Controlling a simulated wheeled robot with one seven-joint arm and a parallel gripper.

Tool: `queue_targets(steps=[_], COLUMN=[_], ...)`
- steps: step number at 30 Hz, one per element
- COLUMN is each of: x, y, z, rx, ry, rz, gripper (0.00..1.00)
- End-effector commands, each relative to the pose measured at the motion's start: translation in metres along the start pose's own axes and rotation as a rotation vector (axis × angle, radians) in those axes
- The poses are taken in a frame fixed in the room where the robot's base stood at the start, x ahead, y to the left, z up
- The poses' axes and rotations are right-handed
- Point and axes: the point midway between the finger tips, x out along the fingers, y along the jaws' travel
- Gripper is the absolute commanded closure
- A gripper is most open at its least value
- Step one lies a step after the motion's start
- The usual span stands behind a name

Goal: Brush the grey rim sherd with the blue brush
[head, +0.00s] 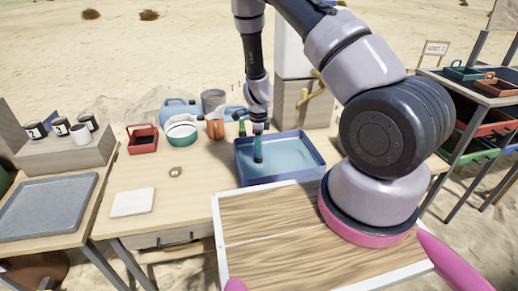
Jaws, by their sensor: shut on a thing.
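My gripper (259,127) points down over the blue basin at the back of the table. It is shut on a slim teal-blue thing (258,152), which looks like the blue brush. This hangs upright over or into the basin; I cannot tell if its tip touches the inside. A small grey-brown piece (175,171), perhaps the rim sherd, lies on the wooden table left of the basin, well apart from my gripper. It is too small to make out its rim.
The blue basin (240,172) has a pale blue inside. A white slab (132,202) lies front left. A red carrier (142,140), a green-and-white bowl (181,132) and an orange cup (215,128) stand at the back. Bare table surrounds the small piece.

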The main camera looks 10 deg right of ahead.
Motion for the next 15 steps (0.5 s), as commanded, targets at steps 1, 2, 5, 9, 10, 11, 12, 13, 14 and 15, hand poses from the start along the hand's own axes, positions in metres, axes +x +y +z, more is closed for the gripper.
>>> queue_targets(steps=[1,2,5,9,10,11,12,13,14,15], x=[0.001,0.001,0.001,0.0,0.0,0.0,-0.001,-0.001,-0.001,-0.001], y=[-0.001,-0.001,0.002,0.011,0.013,0.015,0.018,0.02,0.021,0.023], z=[0.0,0.0,-0.001,-0.003,-0.004,-0.004,-0.005,-0.005,-0.006,-0.006], rx=[-0.001,-0.001,0.001,0.001,0.001,0.001,0.001,0.001,0.0,0.0], ry=[0.001,0.001,0.0,0.001,0.001,0.0,0.0,0.0,0.001,0.001], rz=[-0.001,-0.001,0.0,0.001,0.002,0.002,0.002,0.002,0.002,0.002], gripper=[1.0,1.0,1.0,1.0,1.0,1.0,1.0,1.0,1.0,1.0])
